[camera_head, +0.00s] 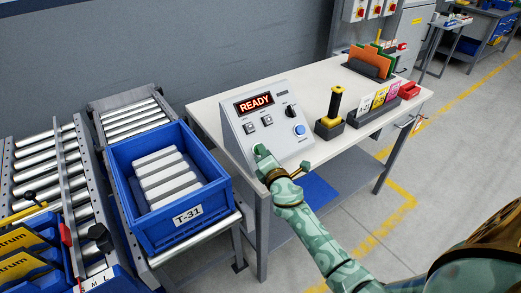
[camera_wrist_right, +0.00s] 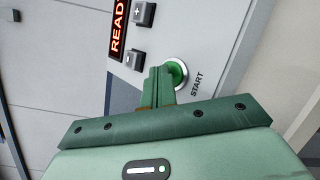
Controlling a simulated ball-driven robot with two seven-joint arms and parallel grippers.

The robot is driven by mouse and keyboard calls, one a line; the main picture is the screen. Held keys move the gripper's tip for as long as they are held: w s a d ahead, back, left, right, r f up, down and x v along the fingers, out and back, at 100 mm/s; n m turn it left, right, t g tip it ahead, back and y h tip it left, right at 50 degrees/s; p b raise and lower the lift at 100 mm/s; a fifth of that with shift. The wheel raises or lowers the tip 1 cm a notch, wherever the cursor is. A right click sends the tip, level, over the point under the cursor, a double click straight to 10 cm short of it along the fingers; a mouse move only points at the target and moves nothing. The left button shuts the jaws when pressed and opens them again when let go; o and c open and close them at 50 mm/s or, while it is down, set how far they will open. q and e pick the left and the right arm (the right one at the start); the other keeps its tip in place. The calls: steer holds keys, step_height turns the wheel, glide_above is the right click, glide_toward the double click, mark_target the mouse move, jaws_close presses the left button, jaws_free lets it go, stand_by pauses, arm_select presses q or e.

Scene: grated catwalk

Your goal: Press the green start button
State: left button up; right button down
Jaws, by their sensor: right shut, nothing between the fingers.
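The grey control box (camera_head: 286,141) stands on the white bench, and its red display (camera_head: 255,103) reads READY. In the right wrist view, the round green start button (camera_wrist_right: 178,73) sits in a pale ring beside the word START. My right gripper (camera_head: 261,151) is shut and empty at the lower left of the box's front face. In the wrist view its fingertips (camera_wrist_right: 160,72) overlap the left part of the button; I cannot tell whether they touch it. In the head view, the gripper hides the button. My left gripper is not in view.
The box also has a blue knob (camera_head: 299,130), a black switch (camera_head: 290,111) and two small square keys. A blue crate (camera_head: 182,232) stands left of the bench. A yellow-handled tool (camera_head: 335,102) and card holder (camera_head: 371,116) stand to the right.

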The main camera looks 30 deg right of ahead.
steer(key=shift+w+f, duration=0.15)
steer(key=shift+f, duration=0.1)
steer(key=shift+r, duration=0.1)
stand_by(0.4)
steer(key=shift+s+r+p, duration=0.75)
steer(key=shift+s+r, duration=0.1)
steer(key=s+r+p, duration=0.1)
steer(key=p, duration=0.1)
steer(key=s+r+p, duration=0.1)
steer(key=s+r, duration=0.1)
steer(key=shift+s+d+r+p, duration=0.2)
steer(key=shift+s+r+p, duration=0.05)
steer(key=shift+r+p, duration=0.1)
steer(key=shift+f, duration=0.1)
stand_by(0.5)
